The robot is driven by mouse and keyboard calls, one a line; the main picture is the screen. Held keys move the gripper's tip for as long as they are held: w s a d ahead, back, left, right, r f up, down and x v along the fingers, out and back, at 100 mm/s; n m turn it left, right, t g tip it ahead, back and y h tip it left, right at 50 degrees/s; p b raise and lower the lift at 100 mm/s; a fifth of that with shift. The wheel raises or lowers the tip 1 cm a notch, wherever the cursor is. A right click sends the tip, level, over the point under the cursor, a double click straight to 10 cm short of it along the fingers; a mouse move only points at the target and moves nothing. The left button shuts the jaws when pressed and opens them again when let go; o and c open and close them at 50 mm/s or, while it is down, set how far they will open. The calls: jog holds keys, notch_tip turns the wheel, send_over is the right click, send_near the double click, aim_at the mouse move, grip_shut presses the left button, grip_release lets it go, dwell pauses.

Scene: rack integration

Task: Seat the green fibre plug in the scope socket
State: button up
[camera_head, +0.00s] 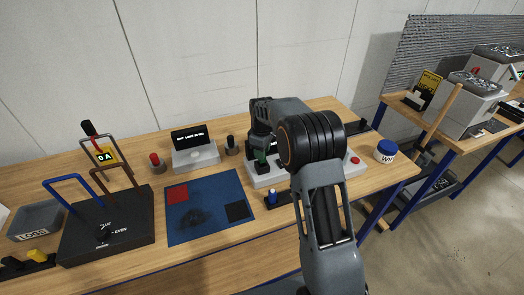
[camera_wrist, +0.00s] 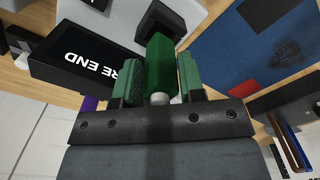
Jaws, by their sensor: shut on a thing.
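My gripper (camera_head: 262,158) is shut on the green fibre plug (camera_head: 261,159), over the light grey unit with a red button (camera_head: 266,180). In the wrist view my gripper (camera_wrist: 160,80) has its two green-padded fingers on either side of the plug (camera_wrist: 161,62), which has a pale round end. A black screen (camera_wrist: 88,56), with the letters "RE END" upside down, stands close by on the left. A dark block (camera_wrist: 168,18) lies just past the plug. I cannot tell whether it is the scope socket, nor whether the plug touches it. My arm hides much of the grey unit.
A blue mat (camera_head: 207,218) with red and black squares lies left of my gripper. Behind it stands a grey box (camera_head: 195,157) with a black display. A blue-lidded tub (camera_head: 386,151) stands at right. A black stand with handles (camera_head: 106,230) is at left.

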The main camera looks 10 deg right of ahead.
jog(key=shift+f+b, duration=1.4)
jog(key=shift+f, duration=0.7)
jog(key=o, duration=1)
jog(key=shift+r, duration=0.15)
notch_tip(320, 180, up, 14)
jog(key=shift+f+b, duration=0.2)
jog(key=shift+b, duration=0.45)
